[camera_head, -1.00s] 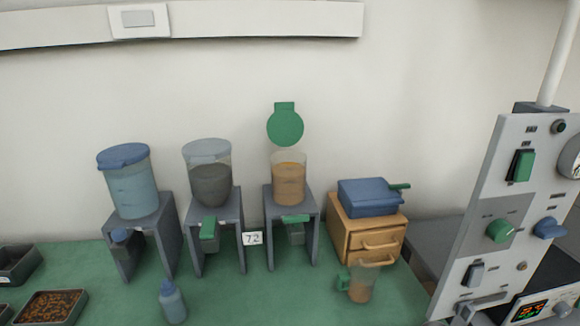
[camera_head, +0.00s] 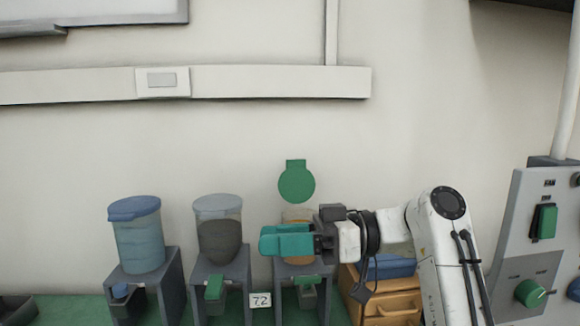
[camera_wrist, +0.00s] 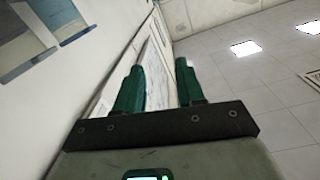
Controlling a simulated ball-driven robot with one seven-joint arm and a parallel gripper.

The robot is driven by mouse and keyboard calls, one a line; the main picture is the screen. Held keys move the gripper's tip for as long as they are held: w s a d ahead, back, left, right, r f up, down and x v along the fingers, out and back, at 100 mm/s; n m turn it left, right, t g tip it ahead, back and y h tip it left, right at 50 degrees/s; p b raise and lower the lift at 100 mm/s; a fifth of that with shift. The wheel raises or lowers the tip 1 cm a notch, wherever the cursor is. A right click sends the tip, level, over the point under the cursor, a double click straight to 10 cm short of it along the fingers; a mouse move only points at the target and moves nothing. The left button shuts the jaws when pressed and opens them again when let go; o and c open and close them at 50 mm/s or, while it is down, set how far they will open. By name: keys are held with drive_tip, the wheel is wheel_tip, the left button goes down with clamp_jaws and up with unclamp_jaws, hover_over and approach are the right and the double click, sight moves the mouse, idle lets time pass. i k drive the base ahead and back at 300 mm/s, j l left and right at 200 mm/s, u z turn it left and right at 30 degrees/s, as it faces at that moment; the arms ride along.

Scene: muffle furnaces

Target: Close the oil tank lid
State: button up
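The oil tank (camera_head: 297,214) is a clear container with amber liquid, on a grey stand. My gripper and wrist hide much of it in the head view. Its round green lid (camera_head: 297,184) stands open, upright above the tank's rim, with its tab up. My gripper (camera_head: 264,241) has teal fingers pointing left, in front of the tank in the picture and below the lid. The wrist view shows the gripper (camera_wrist: 158,80) with its fingers apart and nothing between them. The lid and tank cannot be made out there.
Left of the oil tank stand a tank with dark contents (camera_head: 219,241) and a blue tank (camera_head: 139,245), both lidded. A wooden drawer box (camera_head: 392,303) is partly behind my arm. A control panel (camera_head: 530,240) stands at the right. The wall above the lid is clear.

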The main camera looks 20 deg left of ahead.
sight(296, 184)
drive_tip(key=i+j, duration=0.1)
drive_tip(key=i, duration=0.4)
drive_tip(key=i+j, duration=0.1)
drive_tip(key=i, duration=0.4)
drive_tip(key=i+j, duration=0.15)
drive_tip(key=i, duration=0.35)
